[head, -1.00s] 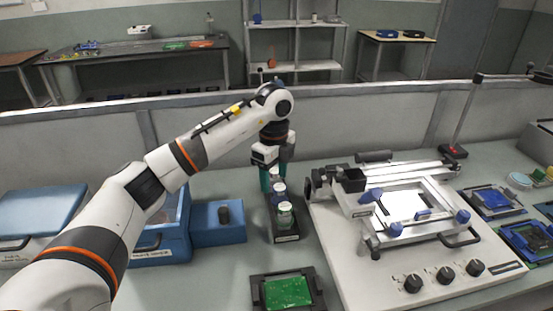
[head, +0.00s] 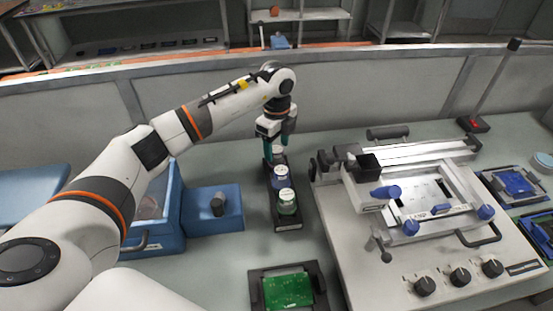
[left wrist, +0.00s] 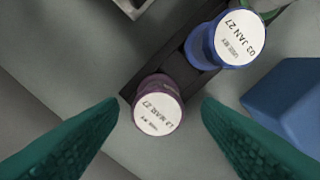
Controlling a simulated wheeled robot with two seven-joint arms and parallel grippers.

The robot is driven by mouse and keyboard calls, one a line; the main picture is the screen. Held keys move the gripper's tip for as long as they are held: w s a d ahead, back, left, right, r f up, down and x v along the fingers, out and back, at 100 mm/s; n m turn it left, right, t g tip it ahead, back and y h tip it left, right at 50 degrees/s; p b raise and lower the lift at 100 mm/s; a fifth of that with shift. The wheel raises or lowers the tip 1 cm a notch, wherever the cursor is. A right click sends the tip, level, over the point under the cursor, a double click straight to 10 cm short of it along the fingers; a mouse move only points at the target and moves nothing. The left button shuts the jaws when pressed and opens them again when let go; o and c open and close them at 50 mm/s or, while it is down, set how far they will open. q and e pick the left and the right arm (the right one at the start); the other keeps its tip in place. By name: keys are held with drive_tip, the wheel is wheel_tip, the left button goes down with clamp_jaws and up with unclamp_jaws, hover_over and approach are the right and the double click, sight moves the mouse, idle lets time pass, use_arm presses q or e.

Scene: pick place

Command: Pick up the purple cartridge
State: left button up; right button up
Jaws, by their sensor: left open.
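The purple cartridge (left wrist: 158,106) has a white dated lid and stands at the end of a black rack (left wrist: 155,62) in the left wrist view. My left gripper (left wrist: 160,104) is open, with one teal finger on each side of the cartridge. I cannot tell how far the fingertips are above it. In the head view my left gripper (head: 275,152) is at the far end of the rack (head: 288,226), and the cartridge's body is mostly hidden there. My right gripper is not in view.
A blue cartridge (head: 281,181) and a green one (head: 287,205) stand in the same rack. A blue box (head: 213,212) is left of it, a white printing fixture (head: 400,262) right. A green circuit board (head: 288,290) lies in front in a black holder.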

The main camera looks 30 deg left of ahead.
sight(276, 161)
use_arm(q)
wheel_tip(276, 161, down, 5)
drive_tip(key=shift+w+p, duration=0.15)
drive_tip(key=shift+p, duration=0.45)
drive_tip(key=c, duration=1)
